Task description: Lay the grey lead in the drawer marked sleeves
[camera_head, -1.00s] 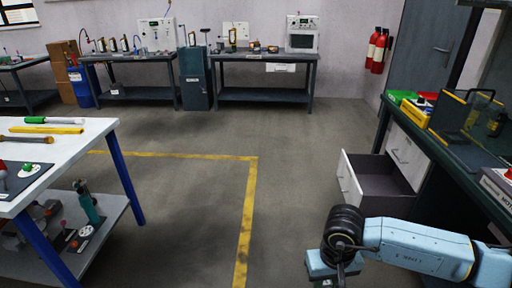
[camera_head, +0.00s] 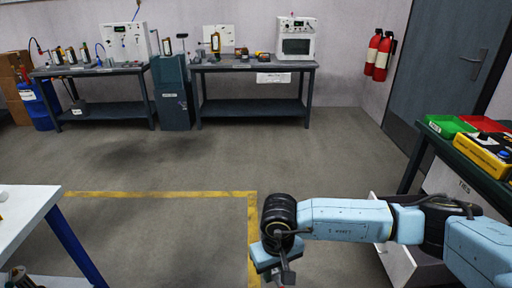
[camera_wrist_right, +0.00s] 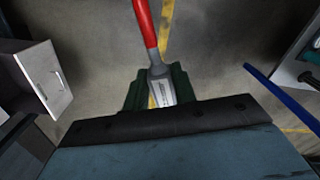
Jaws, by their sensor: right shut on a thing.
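My right gripper (camera_head: 285,274) is low in the head view, over the floor to the left of the drawers. In the right wrist view its jaws (camera_wrist_right: 160,91) are shut on a tool with a red handle (camera_wrist_right: 146,22) and a grey metal neck. I cannot make out a grey lead in either view. An open drawer (camera_head: 397,265) is partly hidden behind my right arm. Its white front with a handle shows in the right wrist view (camera_wrist_right: 45,75). I cannot read a mark on it. A closed drawer front (camera_head: 447,182) above it reads "TIES". My left gripper is out of view.
The green bench at the right carries a green tray (camera_head: 447,125), a red tray (camera_head: 482,123) and a yellow case (camera_head: 484,152). A white table (camera_head: 25,218) stands at the left. The floor (camera_head: 165,225) between is clear. Benches stand along the back wall.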

